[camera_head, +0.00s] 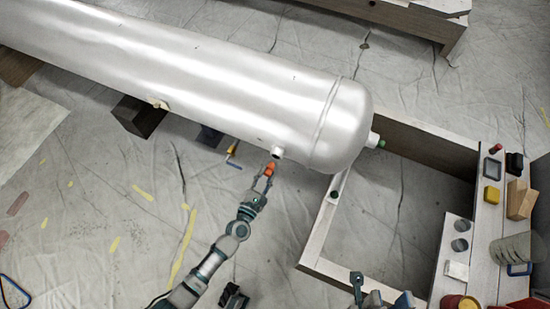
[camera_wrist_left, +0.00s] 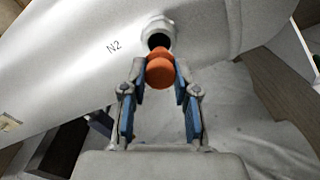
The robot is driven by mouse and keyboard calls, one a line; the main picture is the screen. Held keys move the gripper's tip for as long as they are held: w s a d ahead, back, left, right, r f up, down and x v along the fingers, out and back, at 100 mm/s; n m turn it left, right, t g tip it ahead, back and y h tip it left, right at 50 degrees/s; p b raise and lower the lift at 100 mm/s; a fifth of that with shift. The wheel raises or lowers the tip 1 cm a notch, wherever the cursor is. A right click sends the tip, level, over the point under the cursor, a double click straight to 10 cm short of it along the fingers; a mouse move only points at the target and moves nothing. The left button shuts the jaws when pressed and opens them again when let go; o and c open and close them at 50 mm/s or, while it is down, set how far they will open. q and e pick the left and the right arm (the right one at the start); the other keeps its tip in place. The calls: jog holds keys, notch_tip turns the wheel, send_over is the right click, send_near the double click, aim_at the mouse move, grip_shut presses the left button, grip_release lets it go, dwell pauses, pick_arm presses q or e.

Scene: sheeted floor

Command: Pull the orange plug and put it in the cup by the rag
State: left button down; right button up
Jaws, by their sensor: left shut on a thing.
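The orange plug (camera_head: 270,168) is between the fingers of my left gripper (camera_head: 268,175), just below a short nozzle (camera_head: 277,152) on the silver tank. In the left wrist view, my left gripper (camera_wrist_left: 160,80) is shut on the plug (camera_wrist_left: 160,70). The plug's narrow end overlaps the near edge of the nozzle's dark opening (camera_wrist_left: 158,38); I cannot tell whether it is fully clear. My right gripper (camera_head: 380,296) is at the bottom edge, partly cut off. A red and yellow cup-like container (camera_head: 459,302) stands at the bottom right, beside a reddish-brown patch (camera_head: 522,303) that may be the rag.
The long silver tank (camera_head: 190,70) crosses the upper left, marked "N2" near the nozzle. A wooden frame (camera_head: 320,235) stands at right. Its right-hand boards hold two grey round pieces, a yellow block (camera_head: 491,194), wooden blocks (camera_head: 520,200) and other small items. Sheeted floor lies open at lower left.

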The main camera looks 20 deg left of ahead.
aim_at(266, 176)
pick_arm(q)
jog(key=shift+s+a, duration=0.1)
jog(key=shift+s, duration=1.9)
